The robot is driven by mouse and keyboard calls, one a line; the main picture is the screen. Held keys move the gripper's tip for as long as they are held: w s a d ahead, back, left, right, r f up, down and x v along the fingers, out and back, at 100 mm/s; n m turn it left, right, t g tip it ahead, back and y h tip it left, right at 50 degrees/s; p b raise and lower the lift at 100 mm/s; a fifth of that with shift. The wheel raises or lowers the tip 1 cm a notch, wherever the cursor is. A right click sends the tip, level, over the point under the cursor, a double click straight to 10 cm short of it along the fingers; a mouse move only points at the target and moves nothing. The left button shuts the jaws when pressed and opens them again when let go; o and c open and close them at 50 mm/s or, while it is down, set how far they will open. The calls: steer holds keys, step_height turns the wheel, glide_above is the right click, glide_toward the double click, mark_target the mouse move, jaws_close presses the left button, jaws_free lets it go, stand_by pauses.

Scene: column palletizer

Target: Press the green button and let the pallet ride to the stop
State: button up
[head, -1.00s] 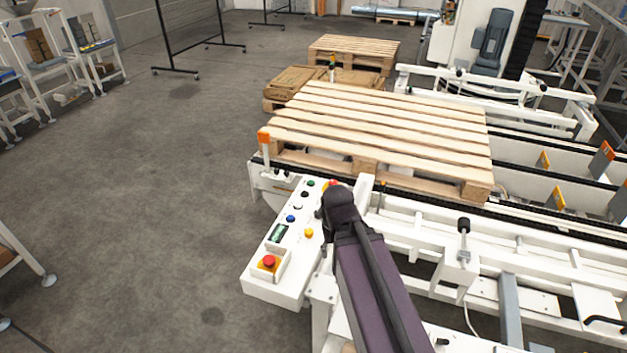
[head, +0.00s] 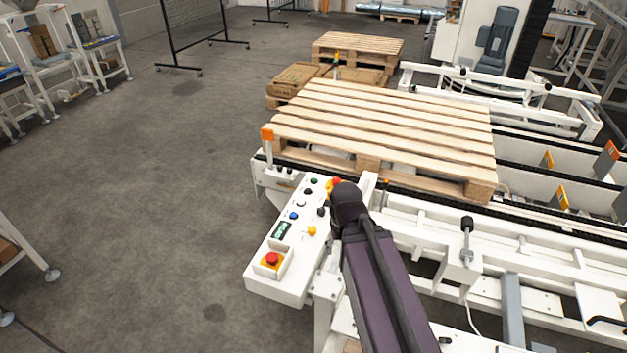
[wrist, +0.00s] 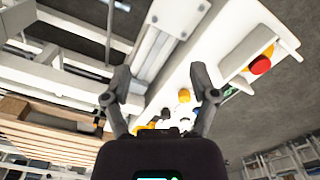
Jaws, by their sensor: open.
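The green button (head: 314,181) is a small round button at the far end of the white control panel (head: 262,272) in the head view. The wooden pallet (head: 385,125) lies flat on the conveyor (head: 520,205) behind the panel. My arm's dark end covers the panel's right edge in the head view, and my gripper's fingers cannot be made out there. In the wrist view my gripper (wrist: 163,90) has its fingers wide apart with nothing between them, over or near the panel. The green button cannot be picked out in the wrist view. Which part is the stop is unclear.
A red emergency stop (head: 272,259) and a yellow button (head: 312,230) sit on the panel near my arm. An orange-topped post (head: 267,145) stands at the pallet's left corner. Another pallet (head: 357,47) is behind. The floor (head: 150,200) to the left is clear.

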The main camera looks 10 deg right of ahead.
jaws_close()
steer(key=shift+d, duration=0.1)
stand_by(1.1)
